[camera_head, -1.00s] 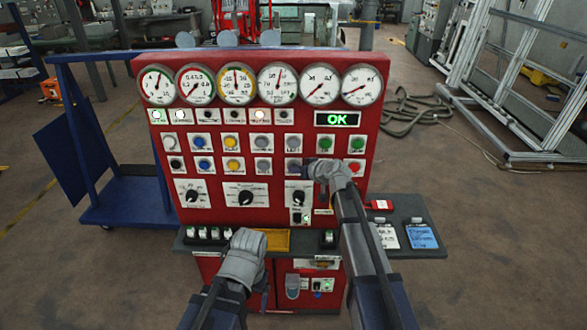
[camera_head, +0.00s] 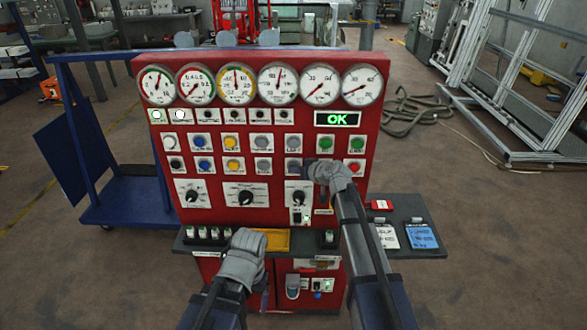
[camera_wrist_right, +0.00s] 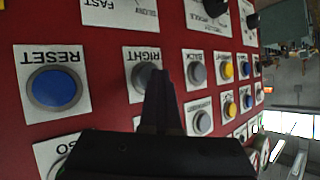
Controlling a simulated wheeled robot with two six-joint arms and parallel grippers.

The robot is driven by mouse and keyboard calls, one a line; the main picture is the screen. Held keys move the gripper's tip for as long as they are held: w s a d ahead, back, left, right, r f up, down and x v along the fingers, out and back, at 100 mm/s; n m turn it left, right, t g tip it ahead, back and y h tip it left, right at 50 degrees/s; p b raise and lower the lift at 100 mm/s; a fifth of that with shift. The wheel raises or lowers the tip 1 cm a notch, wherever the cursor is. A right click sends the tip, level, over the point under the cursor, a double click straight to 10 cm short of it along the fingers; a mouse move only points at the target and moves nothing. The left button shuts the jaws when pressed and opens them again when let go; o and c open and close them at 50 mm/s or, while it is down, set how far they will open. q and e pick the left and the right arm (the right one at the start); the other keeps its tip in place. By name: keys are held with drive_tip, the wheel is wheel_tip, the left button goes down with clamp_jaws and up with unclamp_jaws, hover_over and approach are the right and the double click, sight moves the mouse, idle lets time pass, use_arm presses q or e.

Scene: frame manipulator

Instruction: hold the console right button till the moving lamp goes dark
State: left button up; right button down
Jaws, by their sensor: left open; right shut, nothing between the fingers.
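The red console (camera_head: 150,150) stands ahead with its grey right button (camera_head: 293,163), labelled RIGHT; the button also shows in the right wrist view (camera_wrist_right: 141,75). My right gripper (camera_head: 312,170) is shut and empty, its fingertips (camera_wrist_right: 158,75) overlapping one side of this button. I cannot tell whether they touch or press it. In the row of small lamps under the gauges, the two leftmost, the first lamp (camera_head: 157,115) and the second lamp (camera_head: 180,115), are lit. The fifth lamp (camera_head: 260,115) is dark. Their labels are too small to read. My left gripper (camera_head: 245,245) is open, low before the console.
The blue RESET button (camera_wrist_right: 55,89) is beside the right button. A green OK display (camera_head: 337,119) is lit. A red button (camera_head: 355,166) sits further right. A side shelf (camera_head: 432,215) holds cards. A blue cart (camera_head: 120,200) stands at left.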

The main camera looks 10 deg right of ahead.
drive_tip(key=shift+s+a, duration=0.1)
drive_tip(key=shift+s, duration=0.55)
drive_tip(key=s, duration=0.5)
drive_tip(key=shift+a, duration=0.35)
